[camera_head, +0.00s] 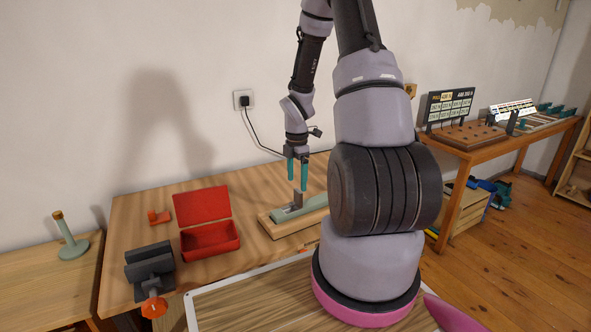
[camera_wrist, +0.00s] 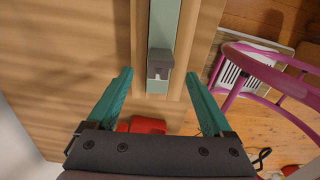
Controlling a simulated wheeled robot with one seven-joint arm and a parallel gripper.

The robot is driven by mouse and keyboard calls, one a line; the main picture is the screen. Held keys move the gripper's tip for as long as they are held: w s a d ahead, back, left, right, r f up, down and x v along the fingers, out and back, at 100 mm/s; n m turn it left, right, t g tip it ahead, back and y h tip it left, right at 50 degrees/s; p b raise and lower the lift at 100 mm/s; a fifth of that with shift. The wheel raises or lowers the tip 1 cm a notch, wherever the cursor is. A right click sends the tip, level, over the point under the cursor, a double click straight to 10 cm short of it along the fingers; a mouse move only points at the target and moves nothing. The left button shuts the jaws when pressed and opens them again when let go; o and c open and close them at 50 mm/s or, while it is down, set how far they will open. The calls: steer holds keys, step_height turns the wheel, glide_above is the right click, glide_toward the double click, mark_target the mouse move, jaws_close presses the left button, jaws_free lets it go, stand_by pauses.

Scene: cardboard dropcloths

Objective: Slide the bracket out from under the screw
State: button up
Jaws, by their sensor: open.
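The bracket (camera_head: 297,200) is a small dark grey piece with an upright part, at the left end of a pale green bar (camera_head: 315,204) on a wooden board. In the wrist view the bracket (camera_wrist: 160,60) sits on the end of the green bar (camera_wrist: 163,22). Nothing is held.
An open red box (camera_head: 210,238), a dark vise (camera_head: 150,266) with an orange knob, and a small orange-red item (camera_head: 158,217) stand left on the workbench (camera_head: 135,210). A green post (camera_head: 68,240) stands farther left. A pink chair (camera_wrist: 265,70) shows at right in the wrist view.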

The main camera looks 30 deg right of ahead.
mark_target(299, 191)
step_height(299, 191, down, 7)
steer(key=shift+r, duration=0.1)
stand_by(0.3)
jaws_close()
steer(key=shift+d, duration=0.15)
steer(key=shift+d, duration=0.25)
steer(key=shift+w+d, duration=0.2)
steer(key=shift+d, duration=2.05)
steer(key=shift+d, duration=0.15)
steer(key=shift+r, duration=3)
